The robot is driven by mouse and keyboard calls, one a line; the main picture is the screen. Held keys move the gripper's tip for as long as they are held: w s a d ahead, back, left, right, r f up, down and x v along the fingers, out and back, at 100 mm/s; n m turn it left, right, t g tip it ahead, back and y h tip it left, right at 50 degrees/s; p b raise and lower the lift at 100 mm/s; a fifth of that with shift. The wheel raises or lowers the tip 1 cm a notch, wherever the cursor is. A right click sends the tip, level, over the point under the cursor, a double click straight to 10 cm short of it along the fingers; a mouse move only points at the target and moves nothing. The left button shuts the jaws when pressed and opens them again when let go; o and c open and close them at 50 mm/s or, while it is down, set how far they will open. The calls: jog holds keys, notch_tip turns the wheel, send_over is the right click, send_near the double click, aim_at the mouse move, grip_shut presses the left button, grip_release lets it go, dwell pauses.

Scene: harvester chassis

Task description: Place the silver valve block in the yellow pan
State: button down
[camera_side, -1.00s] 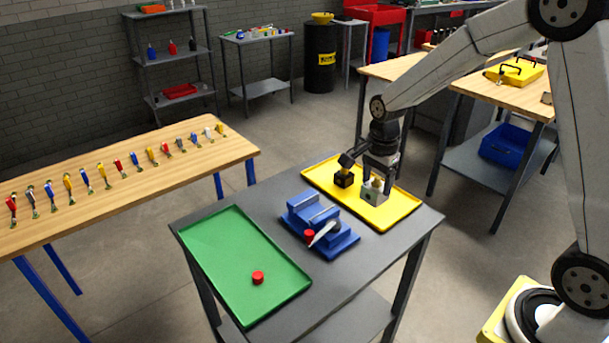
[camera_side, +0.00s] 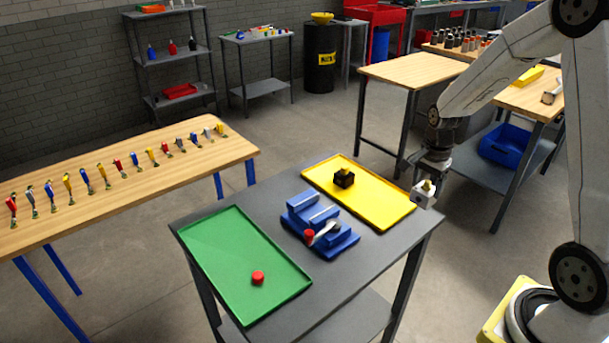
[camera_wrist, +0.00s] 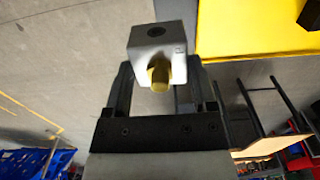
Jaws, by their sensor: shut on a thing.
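The silver valve block (camera_side: 423,195) is a light grey cube with a brass fitting on it. My gripper (camera_side: 430,180) is shut on it and holds it in the air, just off the right end of the yellow pan in the side view. In the wrist view the valve block (camera_wrist: 160,42) sits between the fingertips of my gripper (camera_wrist: 165,75), its brass fitting toward the palm. The yellow pan (camera_side: 375,200) lies flat on the grey table; its edge also shows at upper right in the wrist view (camera_wrist: 250,30). A black block with a brass top (camera_side: 344,179) stands in the pan.
A blue vise (camera_side: 325,230) with a red-knobbed handle stands beside the pan. A green tray (camera_side: 235,260) with a red cylinder (camera_side: 258,278) lies to its left. The pan's middle and right part are bare. A wooden bench (camera_side: 120,180) with several tools stands at left.

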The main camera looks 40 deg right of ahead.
jog(key=shift+w+d+f, duration=0.8)
jog(key=shift+w+f, duration=0.7)
jog(key=shift+w, duration=0.55)
jog(key=shift+w+d+f, duration=0.85)
jog(key=shift+w+f, duration=0.7)
jog(key=shift+w, duration=0.5)
jog(key=shift+w+d+f, duration=0.8)
jog(key=shift+w+f, duration=0.7)
jog(key=shift+w, duration=0.55)
jog(key=shift+f, duration=0.1)
jog(key=shift+w+d+f, duration=0.1)
jog(key=shift+w+f, duration=0.1)
jog(key=shift+f, duration=1.55)
jog(key=shift+f, duration=0.15)
grip_release()
